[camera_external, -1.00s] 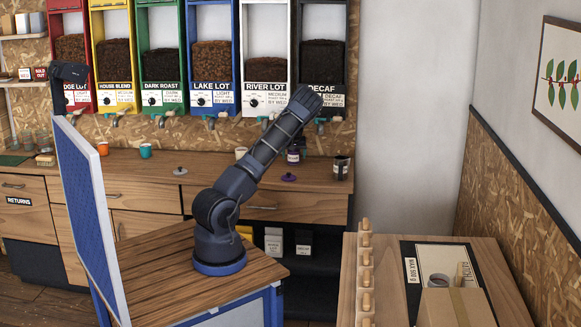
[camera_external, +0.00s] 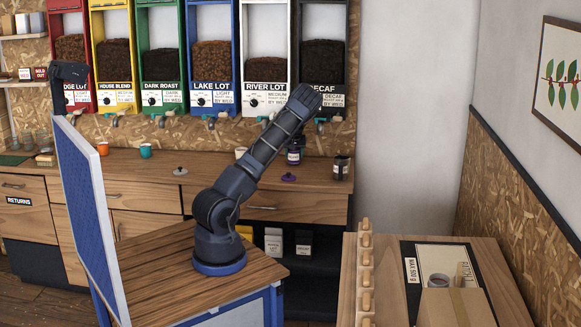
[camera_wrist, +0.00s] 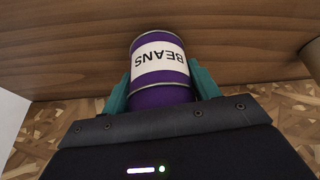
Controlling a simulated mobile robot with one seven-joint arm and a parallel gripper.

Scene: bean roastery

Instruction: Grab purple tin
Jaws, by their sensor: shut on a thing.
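The purple tin (camera_wrist: 160,97) with a white BEANS label is in the wrist view, between the two teal fingers of my gripper (camera_wrist: 160,78). The fingers press on its sides and the gripper is shut on it. In the external view the purple tin (camera_external: 294,156) shows at the back counter, below my raised arm. My gripper is mostly hidden there behind the arm. I cannot tell whether the tin's base touches the counter.
A dark tin (camera_external: 341,167) stands to the right and a pale cup (camera_external: 241,153) to the left. Bean dispensers (camera_external: 211,60) with taps hang above. A dark lid (camera_external: 180,171) lies farther left.

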